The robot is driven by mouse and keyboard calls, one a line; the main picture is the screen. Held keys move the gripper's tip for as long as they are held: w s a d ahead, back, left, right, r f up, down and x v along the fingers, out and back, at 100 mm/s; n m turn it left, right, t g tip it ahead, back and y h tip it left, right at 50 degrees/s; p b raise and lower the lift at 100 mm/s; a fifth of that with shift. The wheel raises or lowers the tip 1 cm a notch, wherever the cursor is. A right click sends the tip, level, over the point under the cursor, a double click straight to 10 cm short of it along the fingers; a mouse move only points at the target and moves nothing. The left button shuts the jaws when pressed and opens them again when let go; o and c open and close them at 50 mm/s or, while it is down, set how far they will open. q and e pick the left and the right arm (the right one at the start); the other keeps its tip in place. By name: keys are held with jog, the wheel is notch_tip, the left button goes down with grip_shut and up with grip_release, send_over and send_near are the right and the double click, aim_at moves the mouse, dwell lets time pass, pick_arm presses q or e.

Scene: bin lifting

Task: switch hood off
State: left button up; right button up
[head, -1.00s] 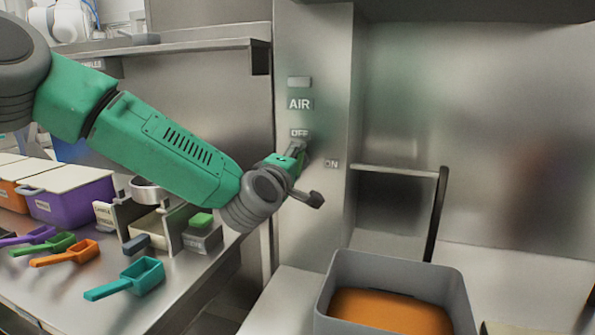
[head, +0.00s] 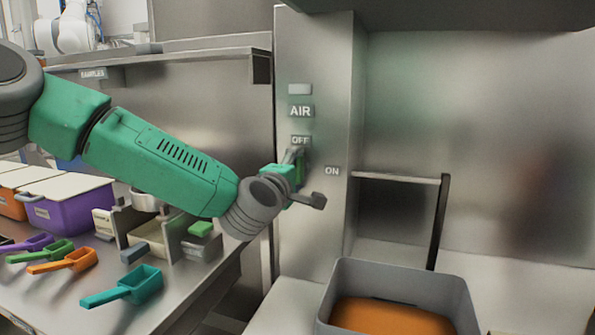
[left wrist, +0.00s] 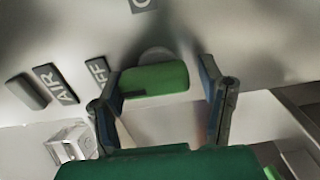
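The hood switch is a green knob (left wrist: 156,79) on a round base on the steel panel, between the OFF label (head: 300,140) and the ON label (head: 332,171). In the left wrist view, a dark mark on the knob lies at its end towards OFF. My left gripper (head: 298,158) is at the panel just below OFF, and it also shows in the left wrist view (left wrist: 163,84). Its fingers are spread, one on each side of the knob. A gap shows at the right finger; contact at the left one is unclear. My right gripper is not in view.
An AIR label (head: 300,111) is above the switch. A grey bin (head: 342,285) with orange contents stands at the lower right, before a dark-handled rail (head: 439,222). The left bench holds several coloured scoops (head: 124,286) and a purple box (head: 75,211).

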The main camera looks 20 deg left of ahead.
pick_arm(q)
jog(key=shift+a, duration=0.1)
jog(key=shift+s, duration=0.15)
jog(key=s, duration=1.1)
jog(key=shift+s+a, duration=0.25)
jog(key=shift+s, duration=0.05)
jog(key=shift+f, duration=0.1)
